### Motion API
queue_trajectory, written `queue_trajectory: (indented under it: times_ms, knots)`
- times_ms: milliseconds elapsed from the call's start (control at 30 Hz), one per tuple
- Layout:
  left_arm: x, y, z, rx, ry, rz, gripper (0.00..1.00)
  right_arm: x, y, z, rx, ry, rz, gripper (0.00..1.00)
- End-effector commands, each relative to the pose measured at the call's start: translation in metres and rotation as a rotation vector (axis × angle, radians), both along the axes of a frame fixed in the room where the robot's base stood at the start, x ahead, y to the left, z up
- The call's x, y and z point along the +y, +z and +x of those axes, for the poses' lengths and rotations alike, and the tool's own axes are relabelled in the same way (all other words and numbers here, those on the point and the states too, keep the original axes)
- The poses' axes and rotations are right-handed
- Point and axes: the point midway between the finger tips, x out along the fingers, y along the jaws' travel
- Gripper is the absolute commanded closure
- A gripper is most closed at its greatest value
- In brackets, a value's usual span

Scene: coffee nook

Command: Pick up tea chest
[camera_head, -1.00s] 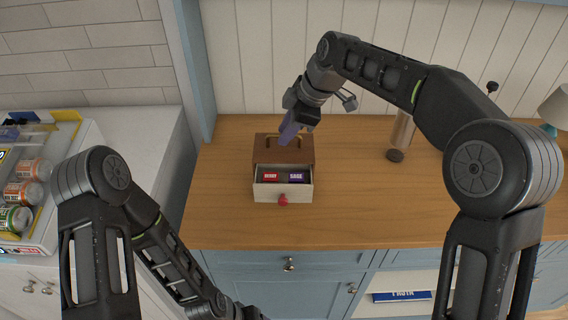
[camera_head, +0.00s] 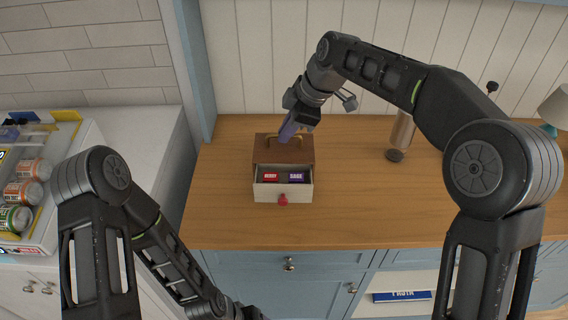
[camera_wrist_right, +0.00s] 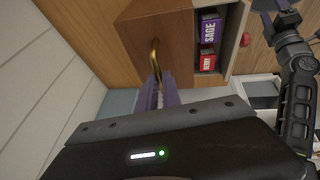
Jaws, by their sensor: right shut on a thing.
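The tea chest (camera_head: 264,155) is a small box with a brown wooden top, a brass handle and a pale front drawer with a red knob. It stands on the wooden counter. Its drawer is pulled out and shows a red box (camera_head: 270,177) and a purple box (camera_head: 296,177). My right gripper (camera_head: 287,134) is at the chest's top, with its purple fingers shut on the brass handle. In the right wrist view the handle (camera_wrist_right: 155,56) runs in between the fingers. My left arm is at the lower left, and its gripper is not visible.
A tray of cans (camera_head: 28,190) stands on the white counter at the left. The wooden counter (camera_head: 370,215) in front and to the right is clear. A panelled wall is behind.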

Motion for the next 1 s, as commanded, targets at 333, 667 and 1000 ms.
queue_trajectory:
  times_ms: [333, 667, 1000]
  knots:
    - [0.0, 0.0, 0.0, 0.0, 0.0, 0.0, 0.25, 0.0, 0.0, 0.0, -0.001, 0.0, 0.0, 1.0]
    - [0.0, 0.0, 0.0, 0.0, 0.0, 0.0, 0.25, 0.0, 0.003, 0.001, -0.004, 0.0, 0.002, 1.0]
    - [0.0, -0.006, 0.001, -0.003, 0.0, -0.002, 0.25, 0.001, 0.041, 0.001, -0.006, 0.0, 0.004, 1.0]
